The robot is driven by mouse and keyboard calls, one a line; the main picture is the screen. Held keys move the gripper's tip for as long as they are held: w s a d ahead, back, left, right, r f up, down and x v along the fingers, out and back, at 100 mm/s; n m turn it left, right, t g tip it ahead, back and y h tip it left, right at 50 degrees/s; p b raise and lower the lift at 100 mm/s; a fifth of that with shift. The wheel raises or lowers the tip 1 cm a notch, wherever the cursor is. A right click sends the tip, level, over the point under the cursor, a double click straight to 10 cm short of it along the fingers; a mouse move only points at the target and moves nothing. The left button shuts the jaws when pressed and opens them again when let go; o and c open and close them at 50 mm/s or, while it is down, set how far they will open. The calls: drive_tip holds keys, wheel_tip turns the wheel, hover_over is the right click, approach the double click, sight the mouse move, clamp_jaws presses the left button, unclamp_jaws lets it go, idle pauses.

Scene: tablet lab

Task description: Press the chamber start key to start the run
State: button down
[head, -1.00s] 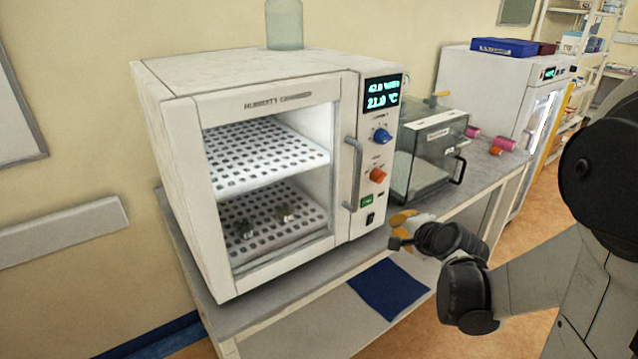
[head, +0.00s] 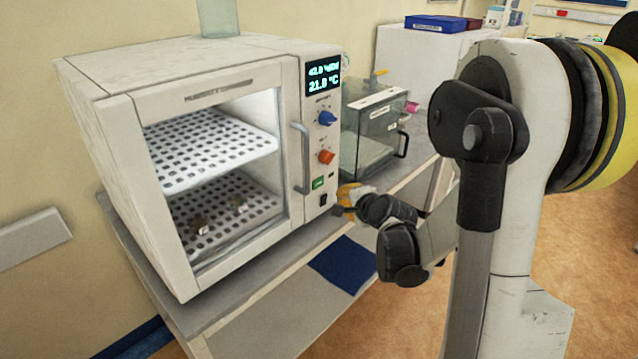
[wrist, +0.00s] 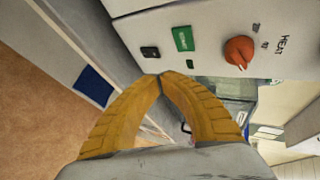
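The humidity chamber (head: 85,85) stands on the bench with its glass door closed and its display (head: 323,76) lit, reading 21.0 °C. A green key (head: 318,183), probably the start key, is low on its control panel. It also shows in the wrist view as a green key (wrist: 183,39) beside a black switch (wrist: 150,52). My gripper (head: 345,200) has yellow fingers and is just right of the lower panel. In the wrist view the fingertips (wrist: 160,76) meet with nothing between them. They appear just below the green key, apart from it; the exact gap is unclear.
A blue knob (head: 327,118) and an orange knob (head: 326,157) sit above the green key. The door handle (head: 301,158) stands out left of the panel. A clear-walled box (head: 365,135) is on the bench behind my gripper.

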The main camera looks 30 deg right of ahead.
sight(322, 187)
drive_tip(key=shift+w+a, duration=0.3)
drive_tip(key=shift+w, duration=0.5)
drive_tip(key=shift+w+a, duration=0.3)
drive_tip(key=shift+w, duration=0.55)
drive_tip(key=shift+w+a, duration=0.3)
drive_tip(key=shift+w, duration=0.5)
drive_tip(key=shift+w+a, duration=0.15)
drive_tip(key=shift+w, duration=0.25)
drive_tip(key=shift+w+a+b, duration=0.1)
drive_tip(key=shift+w+b, duration=0.2)
idle(0.3)
drive_tip(key=shift+s+d, duration=0.25)
drive_tip(key=shift+s, duration=0.5)
drive_tip(key=s, duration=0.1)
drive_tip(key=s+d, duration=0.1)
drive_tip(key=s, duration=0.2)
drive_tip(key=shift+s+d+b, duration=0.3)
drive_tip(key=shift+s+d, duration=0.05)
